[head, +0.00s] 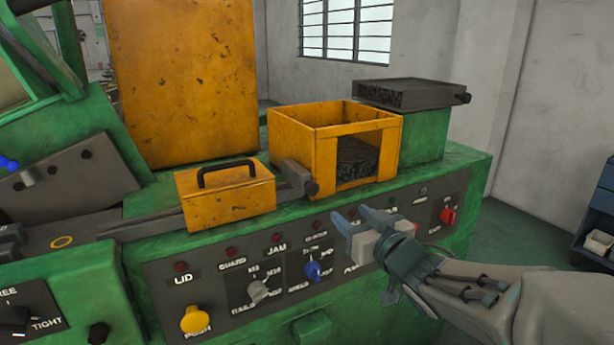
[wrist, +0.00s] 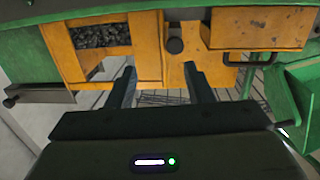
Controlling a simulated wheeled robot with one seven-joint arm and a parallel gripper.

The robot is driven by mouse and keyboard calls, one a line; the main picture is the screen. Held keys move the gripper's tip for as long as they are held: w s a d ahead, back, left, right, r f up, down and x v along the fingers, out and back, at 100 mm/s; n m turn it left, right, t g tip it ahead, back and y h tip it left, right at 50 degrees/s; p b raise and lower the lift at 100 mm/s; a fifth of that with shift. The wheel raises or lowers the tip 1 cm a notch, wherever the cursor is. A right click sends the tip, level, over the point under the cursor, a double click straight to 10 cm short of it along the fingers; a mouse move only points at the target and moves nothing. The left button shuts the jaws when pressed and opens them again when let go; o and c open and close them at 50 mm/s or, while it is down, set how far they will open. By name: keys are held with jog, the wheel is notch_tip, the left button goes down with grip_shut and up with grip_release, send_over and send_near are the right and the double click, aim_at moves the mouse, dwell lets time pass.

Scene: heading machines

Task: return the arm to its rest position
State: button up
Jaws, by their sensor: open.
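My gripper (head: 358,222) is in front of the green machine's control panel (head: 300,262), right of the blue knob (head: 313,270). Its two fingers point left and up toward the panel, and nothing is between them. In the wrist view my gripper (wrist: 162,88) shows its two dark fingers spread apart and empty. My arm reaches in from the lower right of the head view. The gripper hides part of the panel's labels. I cannot tell whether the fingertips touch the panel.
Above the panel stand a yellow bin (head: 290,135) with dark small parts inside and a yellow box with a black handle (head: 225,195). A yellow push button (head: 196,319) and a red switch (head: 448,215) stick out of the panel. A shelf unit (head: 598,215) stands far right, with open floor before it.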

jog(key=s+d+f+m+g+h, duration=0.5)
jog(key=s+f+g+h, duration=0.2)
jog(key=s+f+g, duration=0.35)
jog(key=s+a+f+g+y, duration=0.1)
jog(key=s+a+f+g, duration=0.2)
jog(key=s, duration=0.6)
jog(key=shift+s+f+n, duration=0.3)
jog(key=shift+f+n, duration=0.1)
jog(key=shift+a, duration=0.1)
dwell(0.6)
jog(key=shift+c, duration=1.2)
